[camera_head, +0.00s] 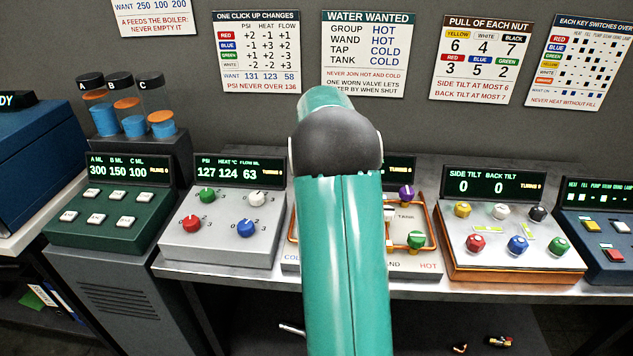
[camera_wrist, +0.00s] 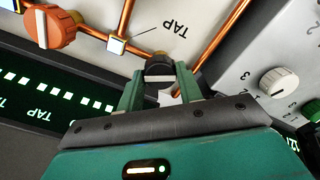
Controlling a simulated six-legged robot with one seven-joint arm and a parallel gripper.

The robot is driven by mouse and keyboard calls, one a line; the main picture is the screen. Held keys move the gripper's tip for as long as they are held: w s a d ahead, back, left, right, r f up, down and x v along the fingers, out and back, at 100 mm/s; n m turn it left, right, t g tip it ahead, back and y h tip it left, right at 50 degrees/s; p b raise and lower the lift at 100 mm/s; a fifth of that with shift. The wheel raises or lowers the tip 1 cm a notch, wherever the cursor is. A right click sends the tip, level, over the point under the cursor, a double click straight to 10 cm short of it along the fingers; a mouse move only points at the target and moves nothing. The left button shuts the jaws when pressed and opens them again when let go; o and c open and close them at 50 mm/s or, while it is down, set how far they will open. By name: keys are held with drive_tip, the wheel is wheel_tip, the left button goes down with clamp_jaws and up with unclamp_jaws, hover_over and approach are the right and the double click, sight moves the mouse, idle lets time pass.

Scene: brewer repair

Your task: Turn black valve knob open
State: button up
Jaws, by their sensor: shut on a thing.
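The black valve knob (camera_wrist: 159,69) shows in the wrist view, with a pale mark across its top, beside copper pipes (camera_wrist: 208,47) on a light panel. The word TAP is printed near it, upside down in this view. My gripper (camera_wrist: 160,84) has its two green fingers on either side of the knob and is shut on it. In the head view my own green arm covers the middle of the valve panel (camera_head: 429,266), so the black knob and my gripper are hidden there.
An orange knob (camera_wrist: 48,27) is on the same panel in the wrist view. A purple knob (camera_head: 406,192) and a green knob (camera_head: 416,240) show right of my arm. The grey dial box (camera_head: 222,244) stands left, the nut panel (camera_head: 513,262) right.

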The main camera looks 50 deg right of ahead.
drive_tip(key=m, duration=0.5)
drive_tip(key=shift+r+m, duration=0.1)
drive_tip(key=shift+m, duration=0.2)
idle(0.4)
drive_tip(key=o, duration=1)
wheel_tip(320, 180, up, 14)
drive_tip(key=shift+f, duration=0.15)
